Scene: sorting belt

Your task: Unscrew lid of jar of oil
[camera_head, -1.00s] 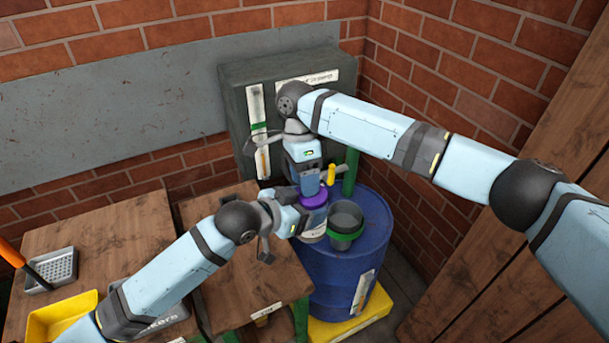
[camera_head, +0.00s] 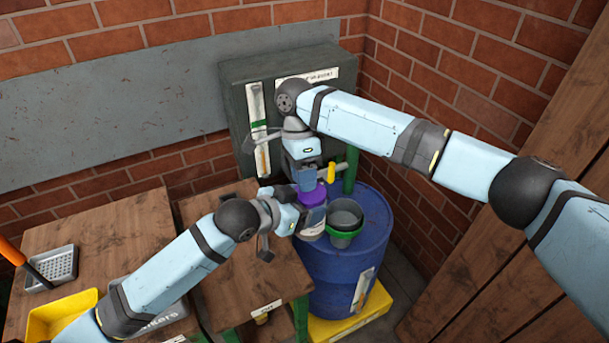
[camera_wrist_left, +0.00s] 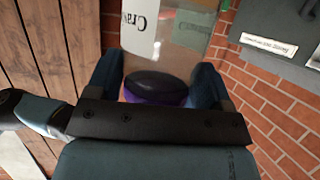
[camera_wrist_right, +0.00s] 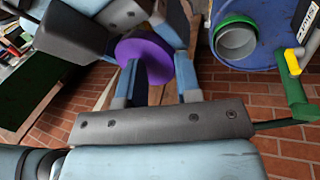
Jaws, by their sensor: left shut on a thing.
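The jar of oil (camera_head: 312,231) is upright, clear with a white label, above the blue barrel's near left edge. Its purple lid (camera_head: 313,195) is on top. My left gripper (camera_head: 293,219) is shut on the jar from the left. The left wrist view shows the jar (camera_wrist_left: 180,42) upside down between the fingers, with the purple lid (camera_wrist_left: 158,97) at its lower end. My right gripper (camera_head: 308,184) points down at the lid from above. In the right wrist view, its fingers are apart at the purple lid (camera_wrist_right: 145,58); firm contact is not visible.
Grey cups with a green band (camera_head: 345,222) stand on the blue barrel (camera_head: 345,265), close right of the jar. A dark cabinet (camera_head: 235,90) is behind. A wooden table (camera_head: 235,285) is at left, with a yellow bin (camera_head: 60,318) further left.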

